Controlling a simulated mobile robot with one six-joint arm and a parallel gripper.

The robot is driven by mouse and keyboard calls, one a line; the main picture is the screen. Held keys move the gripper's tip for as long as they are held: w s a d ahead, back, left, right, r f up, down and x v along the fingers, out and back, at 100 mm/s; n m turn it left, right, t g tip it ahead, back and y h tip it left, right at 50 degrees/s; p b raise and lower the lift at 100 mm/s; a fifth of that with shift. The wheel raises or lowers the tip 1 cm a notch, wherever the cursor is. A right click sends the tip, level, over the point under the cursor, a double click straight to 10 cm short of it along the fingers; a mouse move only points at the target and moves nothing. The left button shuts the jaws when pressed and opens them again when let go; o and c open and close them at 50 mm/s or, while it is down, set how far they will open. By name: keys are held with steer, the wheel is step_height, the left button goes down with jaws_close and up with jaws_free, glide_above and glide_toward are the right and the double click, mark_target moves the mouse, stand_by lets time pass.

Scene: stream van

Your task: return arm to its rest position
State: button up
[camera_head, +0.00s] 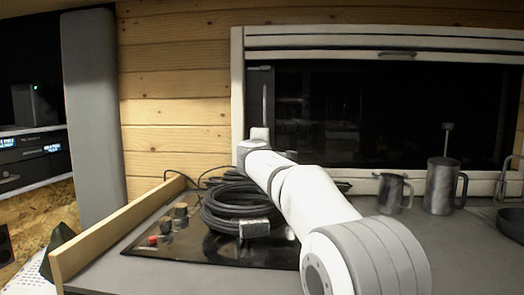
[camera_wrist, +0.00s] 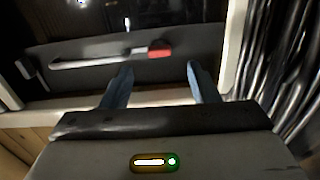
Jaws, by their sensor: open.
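My arm (camera_head: 310,200) reaches from the lower right of the head view toward the window, above the counter. Its far end is near the window's lower left corner, and my gripper's fingers are hidden there. In the wrist view my gripper (camera_wrist: 157,82) shows two blue-grey fingers spread apart with nothing between them. Beyond the fingers are the window frame and a light bar with a red end (camera_wrist: 158,50). I cannot tell the exact distance to the frame.
A coiled black cable (camera_head: 228,207) lies on a dark panel left of my arm, beside small knobs (camera_head: 166,228). Two metal jugs (camera_head: 392,192) (camera_head: 441,186) stand at the right near the window (camera_head: 390,115). A wooden edge board (camera_head: 115,230) borders the counter's left side.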

steer(key=s+d+m+g+h+p, duration=0.1)
steer(key=s+d+m+g+p, duration=0.35)
steer(key=s+d+p, duration=0.45)
steer(key=s+d+m+g+h+p, duration=0.1)
steer(key=s+d+m+g+p, duration=0.5)
steer(key=s, duration=0.6)
steer(key=s+a+f+m+g+y+p, duration=0.1)
steer(key=s+p, duration=0.3)
steer(key=s, duration=0.5)
steer(key=s+a+f+m+g+y+p, duration=0.1)
steer(key=s+f+m+g+y+p, duration=0.1)
steer(key=s+p, duration=0.3)
steer(key=s+a+f+m+g+y+p, duration=0.1)
steer(key=s+f+p, duration=0.3)
steer(key=s, duration=0.9)
steer(key=shift+a+m+g+y+p, duration=0.3)
steer(key=shift+a+m+g+y, duration=0.15)
steer(key=shift+m, duration=0.3)
steer(key=shift+c, duration=0.3)
